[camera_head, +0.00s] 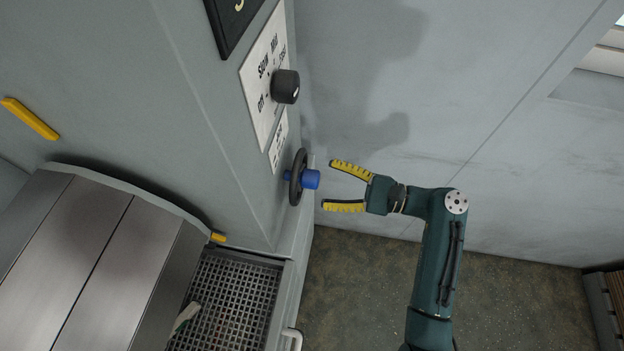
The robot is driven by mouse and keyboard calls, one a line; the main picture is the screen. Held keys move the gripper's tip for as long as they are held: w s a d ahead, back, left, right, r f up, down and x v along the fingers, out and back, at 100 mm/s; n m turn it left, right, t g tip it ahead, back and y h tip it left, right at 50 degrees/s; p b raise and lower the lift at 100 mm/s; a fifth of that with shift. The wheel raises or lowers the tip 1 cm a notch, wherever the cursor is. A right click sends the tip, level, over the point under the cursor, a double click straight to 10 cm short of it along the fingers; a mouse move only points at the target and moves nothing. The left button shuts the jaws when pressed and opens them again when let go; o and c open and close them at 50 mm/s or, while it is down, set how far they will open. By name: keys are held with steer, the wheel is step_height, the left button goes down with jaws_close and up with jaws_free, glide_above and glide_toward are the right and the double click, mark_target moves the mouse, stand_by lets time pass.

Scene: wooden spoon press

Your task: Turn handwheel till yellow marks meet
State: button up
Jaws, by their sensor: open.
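The handwheel (296,177) is a dark ring with a blue hub or knob (310,179), mounted on the side of the grey machine. My gripper (337,186) is open and empty. Its two yellow-padded fingers point left toward the handwheel, with a small gap between the fingertips and the blue part. One yellow mark (30,118) is a bar on the machine's face at the upper left. A smaller yellow mark (218,238) sits at the edge of the curved metal cover (105,265). The two yellow marks are well apart.
A black knob (286,86) sticks out from a white labelled panel above the handwheel. A perforated tray (232,305) holding a pale, green-tipped object (186,317) lies below, with a light handle (293,338) beside it. Free floor (370,275) lies to the right.

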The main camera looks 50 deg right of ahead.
mark_target(312, 180)
steer(key=x, duration=0.4)
steer(key=shift+w+b, duration=0.3)
steer(key=shift+w, duration=0.05)
steer(key=c, duration=1.2)
steer(key=shift+s, duration=0.1)
